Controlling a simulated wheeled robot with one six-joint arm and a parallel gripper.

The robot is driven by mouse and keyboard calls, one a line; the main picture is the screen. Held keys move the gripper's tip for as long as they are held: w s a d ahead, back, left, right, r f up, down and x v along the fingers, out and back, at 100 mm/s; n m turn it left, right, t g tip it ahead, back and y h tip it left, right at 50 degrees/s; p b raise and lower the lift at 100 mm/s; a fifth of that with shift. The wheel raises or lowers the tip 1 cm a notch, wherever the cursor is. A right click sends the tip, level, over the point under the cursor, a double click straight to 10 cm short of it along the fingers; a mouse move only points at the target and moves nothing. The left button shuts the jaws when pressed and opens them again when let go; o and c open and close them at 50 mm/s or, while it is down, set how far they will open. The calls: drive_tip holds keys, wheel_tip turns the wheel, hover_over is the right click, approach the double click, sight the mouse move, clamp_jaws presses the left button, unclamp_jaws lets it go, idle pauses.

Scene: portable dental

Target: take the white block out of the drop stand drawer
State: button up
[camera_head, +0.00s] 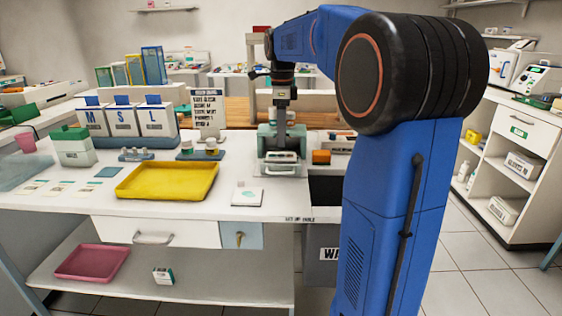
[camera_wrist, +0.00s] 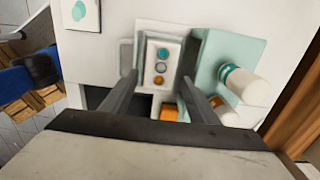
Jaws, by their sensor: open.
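The drop stand (camera_wrist: 222,50) is a pale teal unit with a white cylinder on it. It also stands near the back of the table in the head view (camera_head: 266,142). Its drawer (camera_head: 281,171) sticks out toward the table's front, with a handle (camera_wrist: 126,57). My gripper (camera_wrist: 158,79) is open, with one fingertip on either side of the block. Whether the fingers touch it, I cannot tell. In the head view, the block is hard to make out.
An orange box (camera_head: 321,157) stands right of the stand and shows near my right finger (camera_wrist: 169,112). A white card (camera_head: 247,197) lies in front, left of the drawer. A yellow tray (camera_head: 168,193) lies further left. A dark opening (camera_head: 325,190) is at right.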

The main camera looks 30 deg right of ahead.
sight(281, 160)
drive_tip(key=shift+w+f, duration=0.15)
drive_tip(key=shift+f, duration=3.3)
drive_tip(key=c, duration=0.9)
